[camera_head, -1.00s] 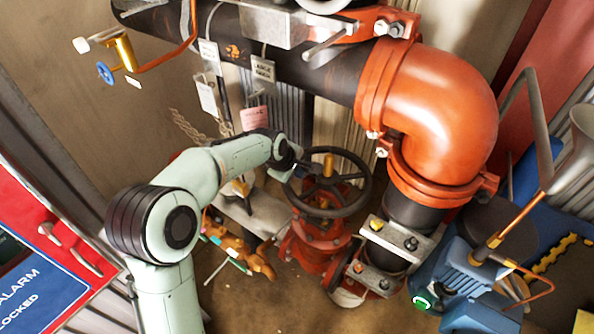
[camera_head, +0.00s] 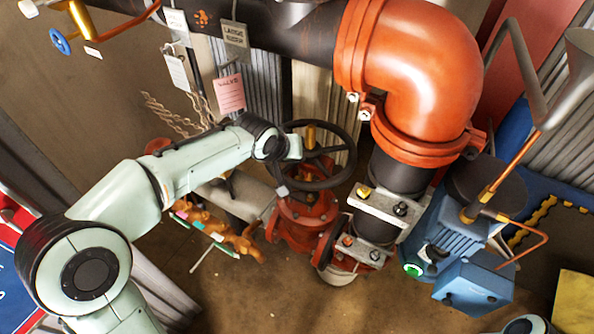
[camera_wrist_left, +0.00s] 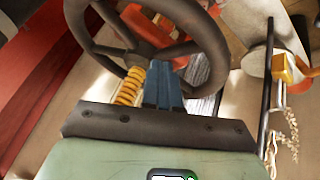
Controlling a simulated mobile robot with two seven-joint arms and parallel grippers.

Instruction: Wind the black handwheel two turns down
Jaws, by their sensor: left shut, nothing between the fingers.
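The black handwheel (camera_head: 352,152) sits on top of the red valve body (camera_head: 303,208), with a brass-coloured stem (camera_head: 311,135) rising through its hub. In the left wrist view the wheel's rim (camera_wrist_left: 212,45) arches across the top, and the yellow threaded stem (camera_wrist_left: 130,87) stands just left of my fingers. My left gripper (camera_wrist_left: 163,85) has its blue fingers together, empty, over the wheel's opening beside a spoke. In the head view my left gripper (camera_head: 296,148) reaches the wheel's left side and hides part of the rim. Whether the fingers touch a spoke or the rim I cannot tell. My right gripper is not in view.
A dark pipe with an orange elbow (camera_head: 425,75) stands behind and right of the wheel. A blue machine (camera_head: 440,250) is at the right. A pink tag (camera_head: 230,94) hangs behind my arm. Orange fittings (camera_head: 215,230) lie left of the valve. Bare floor shows in front.

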